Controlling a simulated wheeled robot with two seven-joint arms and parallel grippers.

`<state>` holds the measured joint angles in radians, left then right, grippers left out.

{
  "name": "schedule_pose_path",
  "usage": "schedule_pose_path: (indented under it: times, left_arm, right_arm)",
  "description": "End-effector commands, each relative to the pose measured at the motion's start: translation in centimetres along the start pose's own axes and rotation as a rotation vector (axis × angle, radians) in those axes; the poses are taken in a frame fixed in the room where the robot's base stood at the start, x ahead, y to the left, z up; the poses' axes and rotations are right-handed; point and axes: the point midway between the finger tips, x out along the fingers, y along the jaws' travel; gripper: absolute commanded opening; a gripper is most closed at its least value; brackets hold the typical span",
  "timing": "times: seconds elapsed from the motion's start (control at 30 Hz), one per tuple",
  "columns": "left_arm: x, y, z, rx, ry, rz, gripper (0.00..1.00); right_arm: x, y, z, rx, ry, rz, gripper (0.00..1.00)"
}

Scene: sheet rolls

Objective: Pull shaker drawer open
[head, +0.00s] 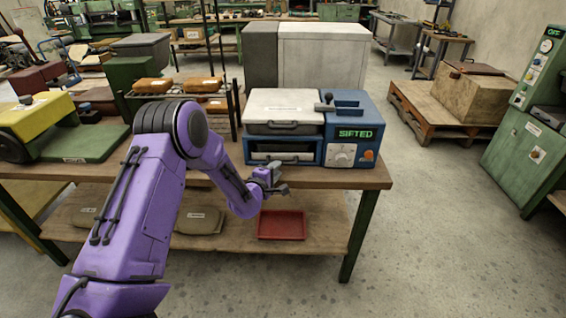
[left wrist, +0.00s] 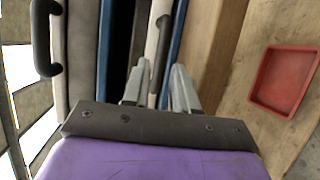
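The shaker (head: 364,118) is a blue machine on the workbench, with a green display reading SIFTED and a white lid (head: 284,103). Its drawer (head: 296,156) is low on the front left, a pale front below a dark gap. My left gripper (head: 279,178) is just in front of and below the drawer. In the left wrist view my left gripper (left wrist: 156,82) has its fingers apart. The dark drawer handle (left wrist: 162,35) lies in the space between them, and contact does not show. Part of the drawer front is hidden by my gripper. My right gripper is not in view.
A red tray (head: 282,225) lies on the lower shelf, also in the left wrist view (left wrist: 284,80). The bench edge (head: 350,178) runs just below the drawer. The lid's dark handle (left wrist: 46,38) is near. Floor in front of the bench is clear.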

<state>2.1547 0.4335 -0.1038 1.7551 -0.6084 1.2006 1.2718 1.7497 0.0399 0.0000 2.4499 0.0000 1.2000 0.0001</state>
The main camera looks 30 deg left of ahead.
Motion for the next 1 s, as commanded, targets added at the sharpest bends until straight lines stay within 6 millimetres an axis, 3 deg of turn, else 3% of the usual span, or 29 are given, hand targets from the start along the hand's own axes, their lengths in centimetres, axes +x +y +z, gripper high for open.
schedule_pose_path:
  times: [0.1,0.33,0.63,0.73,1.0]
  left_arm:
    - [2.7,0.0,0.1,0.004,-0.001,-0.001,0.27]
    - [5.8,-0.1,0.2,0.003,-0.002,-0.002,0.27]
    - [6.2,-0.2,0.2,0.002,-0.002,-0.004,0.27]
    - [6.2,-0.2,0.2,0.002,-0.002,-0.004,0.00]
    - [6.0,-0.2,0.7,0.003,-0.006,-0.005,0.00]
  right_arm:
    - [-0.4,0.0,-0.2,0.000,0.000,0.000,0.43]
    - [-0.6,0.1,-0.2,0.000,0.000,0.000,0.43]
    - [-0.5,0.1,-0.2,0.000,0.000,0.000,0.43]
    - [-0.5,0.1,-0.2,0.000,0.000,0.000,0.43]
    - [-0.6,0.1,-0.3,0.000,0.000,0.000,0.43]
